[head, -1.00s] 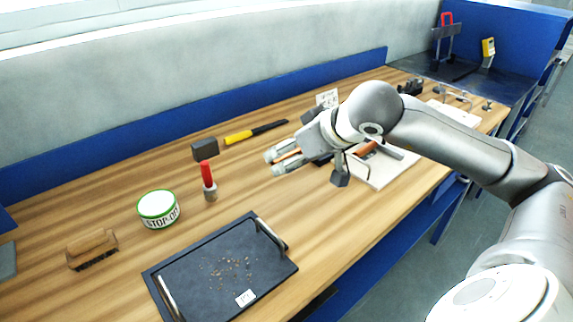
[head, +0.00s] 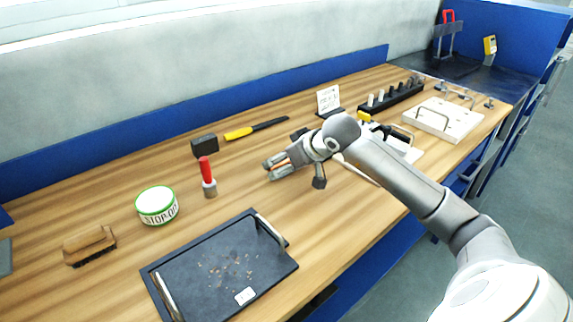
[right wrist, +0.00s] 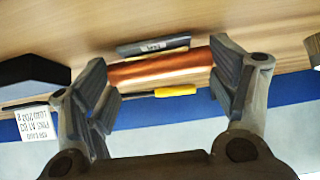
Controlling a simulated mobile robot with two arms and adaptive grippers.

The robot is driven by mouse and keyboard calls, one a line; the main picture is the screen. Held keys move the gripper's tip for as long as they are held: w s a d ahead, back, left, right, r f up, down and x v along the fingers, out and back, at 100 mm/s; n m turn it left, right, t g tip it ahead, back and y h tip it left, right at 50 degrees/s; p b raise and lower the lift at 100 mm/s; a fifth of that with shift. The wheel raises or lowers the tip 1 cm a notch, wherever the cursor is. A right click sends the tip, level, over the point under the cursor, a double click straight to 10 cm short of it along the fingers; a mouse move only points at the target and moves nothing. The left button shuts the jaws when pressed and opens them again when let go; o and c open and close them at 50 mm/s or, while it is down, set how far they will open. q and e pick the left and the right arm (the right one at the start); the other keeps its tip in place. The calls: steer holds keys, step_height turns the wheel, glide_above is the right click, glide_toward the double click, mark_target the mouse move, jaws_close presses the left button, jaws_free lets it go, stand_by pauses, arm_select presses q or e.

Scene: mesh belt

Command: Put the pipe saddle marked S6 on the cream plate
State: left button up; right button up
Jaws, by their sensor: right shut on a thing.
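My right gripper (head: 269,169) is above the middle of the table. It is shut on a copper-coloured, rounded pipe saddle (right wrist: 160,68), which spans between the fingers in the right wrist view. A dark strip with a small label (right wrist: 153,46) shows beside the copper part; I cannot read the label surely or tell whether it belongs to the saddle. A pale plate with a metal handle (head: 452,123) lies at the right. Another pale plate (head: 413,154) is nearer, partly hidden by my right arm. I cannot tell which one is the cream plate. My left gripper is not in view.
A dark tray (head: 205,278) with crumbs and a tag lies in front. A STOP-OFF tin (head: 157,206), a brush (head: 90,246), a red-handled tool (head: 206,172), a black block (head: 204,146) and a yellow-handled file (head: 240,133) are around. A black rack (head: 392,96) stands at the back right.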

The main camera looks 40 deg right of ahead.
steer(key=o, duration=1.1)
steer(key=shift+f, duration=0.1)
